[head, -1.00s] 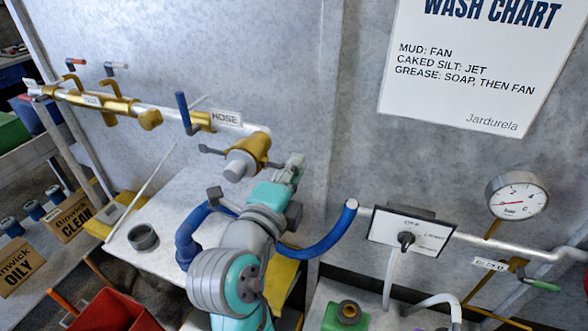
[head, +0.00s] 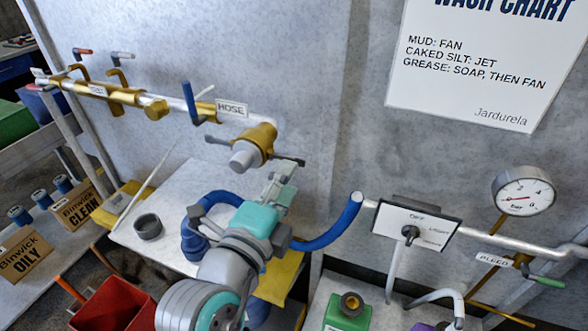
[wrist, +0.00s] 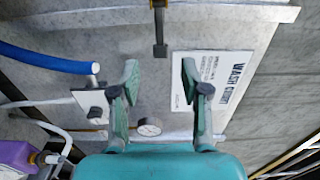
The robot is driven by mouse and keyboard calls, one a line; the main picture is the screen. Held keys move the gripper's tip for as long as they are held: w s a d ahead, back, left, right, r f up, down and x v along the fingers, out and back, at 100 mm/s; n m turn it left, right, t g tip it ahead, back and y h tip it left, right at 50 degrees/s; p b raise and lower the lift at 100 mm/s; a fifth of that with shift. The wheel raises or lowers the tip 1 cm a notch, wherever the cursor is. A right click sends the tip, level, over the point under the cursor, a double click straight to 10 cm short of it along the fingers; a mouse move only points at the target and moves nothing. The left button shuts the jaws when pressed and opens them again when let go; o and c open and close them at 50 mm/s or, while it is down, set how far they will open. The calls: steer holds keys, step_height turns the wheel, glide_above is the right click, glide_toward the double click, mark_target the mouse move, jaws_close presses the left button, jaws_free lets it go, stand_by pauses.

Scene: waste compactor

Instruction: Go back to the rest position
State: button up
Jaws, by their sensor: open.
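My gripper (wrist: 159,74) is open, with nothing between its two green fingers in the wrist view. In the head view my gripper (head: 283,172) is seen from behind, just right of and below the brass hose valve (head: 253,148) with its grey coupling. I cannot tell from the picture whether the gripper touches the valve. The blue hose (head: 328,234) passes behind my arm. In the wrist view the wall with the wash chart (wrist: 213,80) and the pressure gauge (wrist: 149,127) lies beyond the fingers.
The selector panel (head: 412,229), bleed valve (head: 521,260) and pressure gauge (head: 523,190) are on the right. A grey ring (head: 148,227) lies on the pale bench (head: 170,200). A red bin (head: 113,306) and Binwick boxes (head: 76,207) stand lower left. A green container (head: 348,313) stands below.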

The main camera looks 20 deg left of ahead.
steer(key=shift+s, duration=0.65)
steer(key=s+d+f+n+g+y, duration=0.1)
steer(key=s+d+f+n+y, duration=0.1)
steer(key=d+f+n, duration=0.75)
steer(key=s+d+f+n+g+y, duration=0.1)
steer(key=d+f+n, duration=0.3)
steer(key=d+f, duration=0.9)
steer(key=s+d+f+n+h, duration=0.1)
steer(key=s+d, duration=0.3)
steer(key=s, duration=0.5)
steer(key=s+d+f+n+h, duration=0.1)
steer(key=s+d+f, duration=0.2)
steer(key=s, duration=0.6)
steer(key=s+d+f+n+g+h, duration=0.1)
steer(key=s+d+n, duration=0.1)
steer(key=s+d, duration=0.5)
steer(key=shift+s+f+h, duration=0.3)
steer(key=shift+s+f, duration=0.1)
steer(key=shift+s, duration=0.85)
